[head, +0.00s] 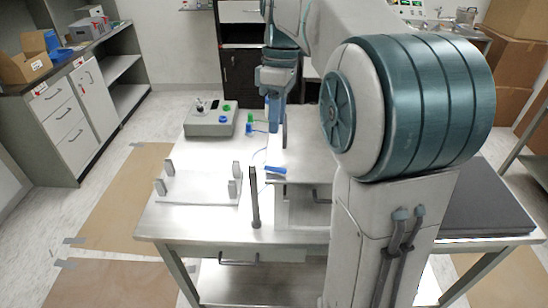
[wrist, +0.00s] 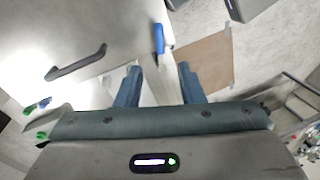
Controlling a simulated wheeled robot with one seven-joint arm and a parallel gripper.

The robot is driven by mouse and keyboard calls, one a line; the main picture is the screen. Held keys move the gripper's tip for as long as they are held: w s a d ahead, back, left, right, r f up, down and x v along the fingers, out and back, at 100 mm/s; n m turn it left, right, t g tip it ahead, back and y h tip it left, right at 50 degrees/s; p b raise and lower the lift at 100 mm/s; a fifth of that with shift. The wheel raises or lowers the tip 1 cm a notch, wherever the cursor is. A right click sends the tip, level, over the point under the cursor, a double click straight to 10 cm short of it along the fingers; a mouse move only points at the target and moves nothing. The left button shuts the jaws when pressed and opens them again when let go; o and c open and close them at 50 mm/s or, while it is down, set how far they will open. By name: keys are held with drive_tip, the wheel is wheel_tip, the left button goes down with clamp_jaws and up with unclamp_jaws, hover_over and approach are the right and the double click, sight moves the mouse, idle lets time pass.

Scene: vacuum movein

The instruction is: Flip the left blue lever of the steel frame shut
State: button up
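The steel frame (head: 292,205) stands on the metal table, partly hidden by my arm in the head view. A blue lever (head: 275,170) sticks out at its upper left front corner. In the wrist view a blue lever (wrist: 160,38) lies beyond my fingertips, roughly in line with the gap between them. My gripper (head: 279,126) points down over the table, above and behind the lever in the head view. In the wrist view my gripper (wrist: 158,78) has its two blue fingers spread, with nothing held. Any right lever is hidden or cannot be made out.
A control box (head: 211,120) with knobs stands at the table's back left. A plate with upright posts (head: 199,188) lies at the left, and a dark post (head: 255,205) stands left of the frame. A dark handle (wrist: 78,62) shows in the wrist view.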

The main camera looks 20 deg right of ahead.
sight(274, 167)
drive_tip(key=f, duration=0.3)
drive_tip(key=s+f, duration=0.1)
drive_tip(key=f, duration=0.3)
drive_tip(key=a+f, duration=0.1)
drive_tip(key=f, duration=0.2)
drive_tip(key=shift+s+f, duration=0.15)
drive_tip(key=shift+s, duration=0.2)
clamp_jaws()
